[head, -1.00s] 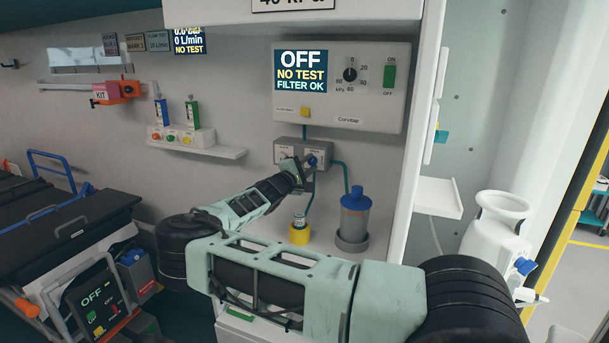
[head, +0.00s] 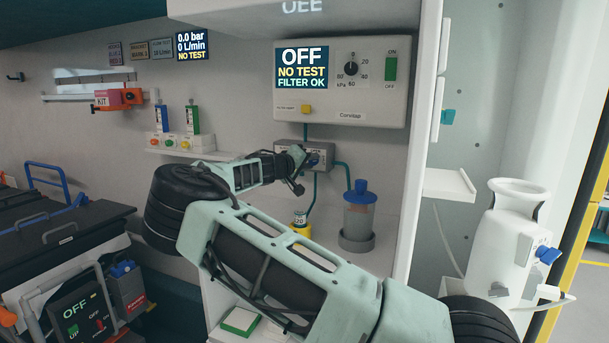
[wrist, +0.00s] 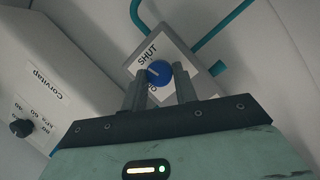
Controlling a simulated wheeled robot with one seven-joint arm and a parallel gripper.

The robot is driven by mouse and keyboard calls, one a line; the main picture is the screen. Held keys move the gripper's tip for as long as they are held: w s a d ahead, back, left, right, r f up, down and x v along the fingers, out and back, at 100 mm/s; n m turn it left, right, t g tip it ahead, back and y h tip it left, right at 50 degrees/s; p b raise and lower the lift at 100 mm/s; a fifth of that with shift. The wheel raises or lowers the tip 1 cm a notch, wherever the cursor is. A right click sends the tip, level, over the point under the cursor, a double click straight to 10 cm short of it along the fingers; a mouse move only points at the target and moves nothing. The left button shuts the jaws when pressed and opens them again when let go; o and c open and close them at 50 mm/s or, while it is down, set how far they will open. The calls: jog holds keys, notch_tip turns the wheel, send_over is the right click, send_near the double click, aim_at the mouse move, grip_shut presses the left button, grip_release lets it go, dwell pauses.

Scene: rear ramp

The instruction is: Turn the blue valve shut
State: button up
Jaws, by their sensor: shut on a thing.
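The blue valve (head: 315,158) is a round knob on a small grey box (head: 328,148) on the wall, below the big control panel. In the head view my gripper (head: 306,166) is at the box and partly covers the knob. In the wrist view the blue knob (wrist: 159,73) sits between the ends of my two fingers (wrist: 160,92), which are shut on it. A plate behind it reads SHUT above the knob. A second word below is mostly hidden. A pale line shows on the knob; its exact pointing is hard to read.
The control panel (head: 390,100) above reads OFF, NO TEST, FILTER OK. Teal tubes (head: 342,166) run from the box. A grey canister with a blue cap (head: 358,215) and a yellow item (head: 300,229) stand below. A white cabinet wall edge (head: 418,140) rises at the right.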

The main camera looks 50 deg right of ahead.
jog(key=shift+m+b, duration=0.7)
jog(key=shift+y, duration=0.3)
jog(key=o, duration=1)
jog(key=shift+c, duration=0.2)
jog(key=s+a+r+b, duration=0.1)
jog(key=a+r, duration=0.1)
jog(key=a, duration=1.5)
jog(key=shift+s+r, duration=0.2)
jog(key=shift+s, duration=0.1)
jog(key=shift+a, duration=0.15)
